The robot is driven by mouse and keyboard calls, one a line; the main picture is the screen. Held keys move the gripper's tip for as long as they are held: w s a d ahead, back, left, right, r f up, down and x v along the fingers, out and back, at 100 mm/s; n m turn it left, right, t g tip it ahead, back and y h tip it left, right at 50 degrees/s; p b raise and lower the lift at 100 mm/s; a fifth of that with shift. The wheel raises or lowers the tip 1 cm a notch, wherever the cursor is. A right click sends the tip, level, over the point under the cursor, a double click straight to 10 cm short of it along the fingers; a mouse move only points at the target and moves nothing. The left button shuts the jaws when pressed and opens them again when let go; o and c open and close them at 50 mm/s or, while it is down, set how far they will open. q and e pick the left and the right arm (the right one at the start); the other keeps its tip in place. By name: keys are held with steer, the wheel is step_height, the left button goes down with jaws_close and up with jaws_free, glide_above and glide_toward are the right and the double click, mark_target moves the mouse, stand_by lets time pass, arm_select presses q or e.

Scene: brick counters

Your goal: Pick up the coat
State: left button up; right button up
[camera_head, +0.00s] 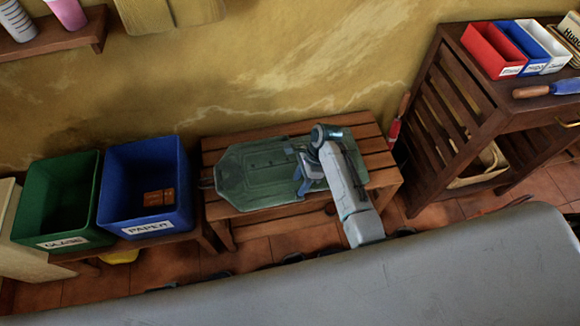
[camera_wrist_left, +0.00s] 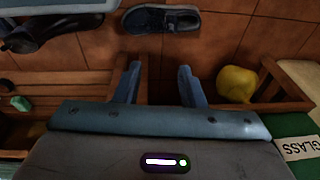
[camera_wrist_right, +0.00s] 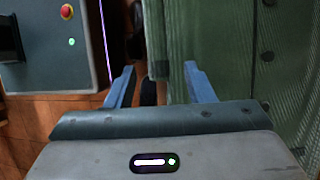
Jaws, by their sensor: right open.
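The green coat (camera_head: 250,172) lies flat on a slatted wooden bench (camera_head: 300,223) against the wall. My right gripper (camera_head: 300,182) is at the coat's right part, and my arm hides some of it. In the right wrist view the gripper (camera_wrist_right: 159,78) is open. The coat's green cloth (camera_wrist_right: 228,50) fills the right side, and a narrow green strip shows between the fingers; I cannot tell whether they touch it. My left gripper (camera_wrist_left: 157,78) shows in the left wrist view, open and empty, above the tiled floor and away from the coat.
A green GLASS bin (camera_head: 57,200) and a blue PAPER bin (camera_head: 120,200) stand left of the bench. A wooden cart (camera_head: 480,120) with small trays stands to the right. A shoe (camera_wrist_left: 161,18) and a yellow object (camera_wrist_left: 237,84) are low by the bench.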

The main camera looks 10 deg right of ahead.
mark_target(294, 192)
steer(key=b+x, duration=0.1)
steer(key=x, duration=0.5)
steer(key=shift+a+f, duration=0.1)
arm_select(q)
steer(key=r, duration=0.1)
steer(key=w+r, duration=0.1)
steer(key=r, duration=0.1)
steer(key=shift+a+r, duration=0.15)
steer(key=shift+a, duration=0.05)
arm_select(e)
steer(key=shift+w, duration=0.1)
jaws_close()
